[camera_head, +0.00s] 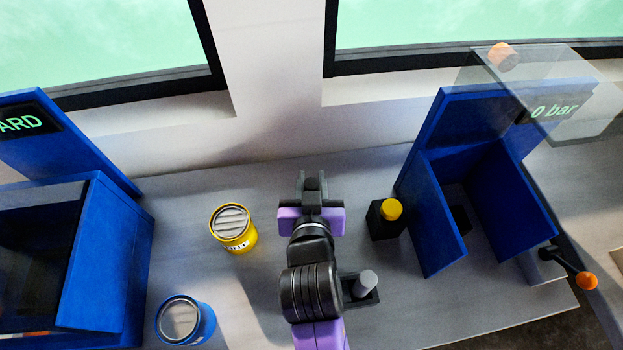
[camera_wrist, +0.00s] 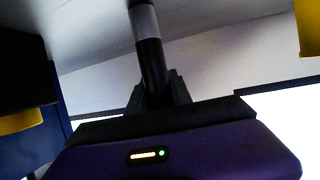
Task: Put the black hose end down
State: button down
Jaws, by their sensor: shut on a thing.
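The black hose end (camera_wrist: 151,62) shows in the wrist view as a dark tube with a grey section. It stands between the fingers of my gripper (camera_wrist: 155,92), which is shut on it. In the head view my gripper (camera_head: 312,188) is over the grey worktop, between the yellow can and a black block. Only a small dark part of the hose end (camera_head: 312,184) shows there. I cannot tell whether it touches the worktop.
A yellow can (camera_head: 240,243) and a blue can (camera_head: 201,328) stand left of my arm. Right of it are a yellow-capped black block (camera_head: 385,228), a grey peg (camera_head: 366,283) on a black base, and an open blue cabinet (camera_head: 437,220). Another blue unit (camera_head: 115,270) is far left.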

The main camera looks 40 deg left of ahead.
jog(key=c, duration=1.2)
grip_release()
jog(key=shift+o, duration=0.2)
jog(key=shift+r, duration=0.1)
jog(key=v, duration=1.2)
jog(key=shift+b, duration=0.3)
jog(key=shift+a, duration=0.1)
